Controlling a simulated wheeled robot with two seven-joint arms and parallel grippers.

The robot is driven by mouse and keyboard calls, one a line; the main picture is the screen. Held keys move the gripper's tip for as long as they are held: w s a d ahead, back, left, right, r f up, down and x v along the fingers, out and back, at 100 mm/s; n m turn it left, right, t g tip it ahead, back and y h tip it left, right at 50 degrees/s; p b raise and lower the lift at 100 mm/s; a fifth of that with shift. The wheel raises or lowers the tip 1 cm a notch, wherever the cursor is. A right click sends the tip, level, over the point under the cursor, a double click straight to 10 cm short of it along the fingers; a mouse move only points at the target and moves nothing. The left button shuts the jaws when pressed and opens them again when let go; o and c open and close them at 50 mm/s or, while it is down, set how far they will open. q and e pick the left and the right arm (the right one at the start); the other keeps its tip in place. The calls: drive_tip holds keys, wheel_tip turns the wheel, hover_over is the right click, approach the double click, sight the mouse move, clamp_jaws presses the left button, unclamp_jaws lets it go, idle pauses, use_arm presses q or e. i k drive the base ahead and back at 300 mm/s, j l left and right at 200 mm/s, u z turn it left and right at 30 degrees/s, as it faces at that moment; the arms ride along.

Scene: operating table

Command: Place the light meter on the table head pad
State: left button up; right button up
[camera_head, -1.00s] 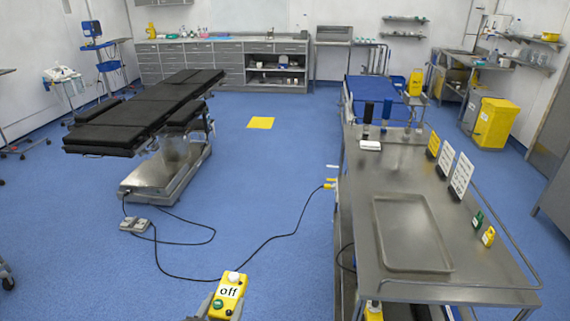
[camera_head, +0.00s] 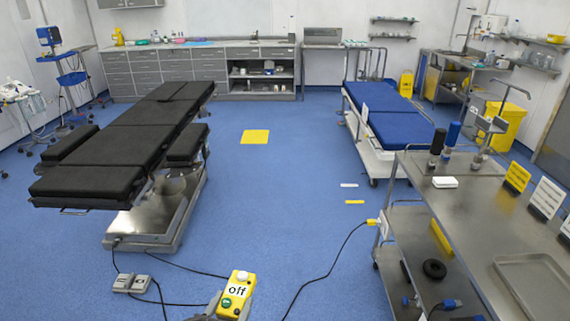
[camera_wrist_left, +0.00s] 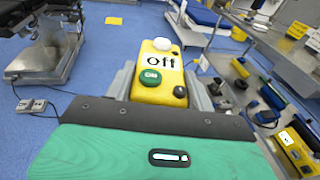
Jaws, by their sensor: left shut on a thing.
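The light meter (camera_head: 236,290) is a yellow handheld box with a white dome, an "off" display and a green button. My left gripper (camera_head: 228,308) is shut on it at the bottom of the head view, above the floor. The left wrist view shows the light meter (camera_wrist_left: 158,72) upright between the grey fingers of my left gripper (camera_wrist_left: 160,92). The black padded operating table (camera_head: 125,145) stands ahead to the left, apart from the gripper. Its near end pad (camera_head: 88,187) and narrower far pads are bare; I cannot tell which is the head pad. My right gripper is out of view.
A steel cart (camera_head: 470,210) with a tray (camera_head: 540,285) stands on the right. A blue-padded trolley (camera_head: 390,120) is behind it. A foot pedal (camera_head: 131,284) and black cables (camera_head: 340,250) lie on the floor before the table.

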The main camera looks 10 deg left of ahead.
sight(90, 180)
drive_tip(key=i+j, duration=0.15)
drive_tip(key=j, duration=0.35)
drive_tip(key=i+j+z, duration=0.1)
drive_tip(key=j, duration=0.4)
drive_tip(key=i+j+z, duration=0.1)
drive_tip(key=j, duration=0.4)
drive_tip(key=i+j, duration=0.15)
drive_tip(key=j, duration=0.35)
drive_tip(key=i+j+z, duration=0.1)
drive_tip(key=j, duration=0.95)
drive_tip(key=k+j+z, duration=0.15)
drive_tip(key=j, duration=1)
drive_tip(key=k+j+z, duration=0.1)
drive_tip(key=j, duration=0.45)
drive_tip(key=k+j+z, duration=0.1)
drive_tip(key=j, duration=0.45)
